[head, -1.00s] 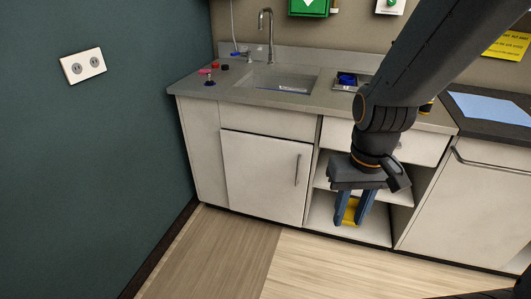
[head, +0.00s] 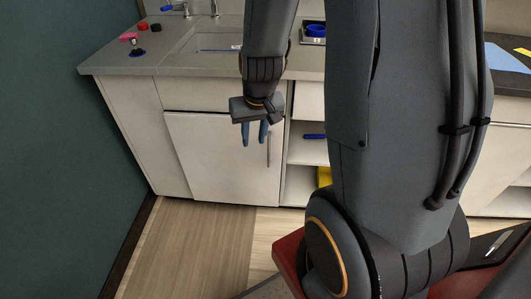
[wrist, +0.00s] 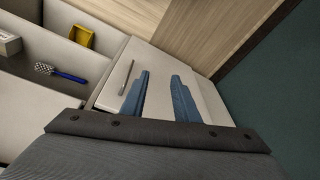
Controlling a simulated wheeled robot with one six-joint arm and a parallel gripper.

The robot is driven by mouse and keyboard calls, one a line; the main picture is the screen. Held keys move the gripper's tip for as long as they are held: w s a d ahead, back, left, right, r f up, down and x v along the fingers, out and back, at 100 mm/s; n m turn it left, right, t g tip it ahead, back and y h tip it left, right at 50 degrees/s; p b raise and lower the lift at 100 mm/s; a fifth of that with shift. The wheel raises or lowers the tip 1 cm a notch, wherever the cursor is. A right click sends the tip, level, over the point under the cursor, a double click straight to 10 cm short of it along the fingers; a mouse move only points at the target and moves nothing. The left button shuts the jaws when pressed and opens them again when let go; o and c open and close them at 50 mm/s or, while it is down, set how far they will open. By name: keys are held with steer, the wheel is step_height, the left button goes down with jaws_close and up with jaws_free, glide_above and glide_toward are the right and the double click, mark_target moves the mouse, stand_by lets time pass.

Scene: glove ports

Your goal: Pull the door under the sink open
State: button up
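The door under the sink (head: 215,160) is a pale panel below the counter in the head view. It looks shut, with a thin upright metal handle (head: 268,150) near its right edge. My gripper (head: 254,143) hangs in front of the door's upper right part, just left of the handle in the picture. Its two blue fingers are apart with nothing between them. In the wrist view, the door (wrist: 170,75) lies beyond the open fingers (wrist: 158,80), and the handle (wrist: 127,77) shows left of them, outside the gap.
Right of the door are open shelves with a blue-handled brush (wrist: 60,73) and a yellow bin (wrist: 82,36). The sink (head: 205,42) is set in the grey counter (head: 160,63). A dark green wall (head: 50,180) stands at left. The wood floor (head: 195,245) before the door is clear.

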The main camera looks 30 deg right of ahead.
steer(key=m+t+h+b, duration=0.1)
steer(key=m+h+b, duration=0.1)
steer(key=b, duration=0.2)
glide_above(269, 147)
steer(key=s+a, duration=0.1)
steer(key=s, duration=0.1)
step_height(269, 147, down, 12)
steer(key=shift+t, duration=0.3)
steer(key=shift+b+x, duration=0.3)
steer(key=shift+x, duration=3.25)
jaws_close()
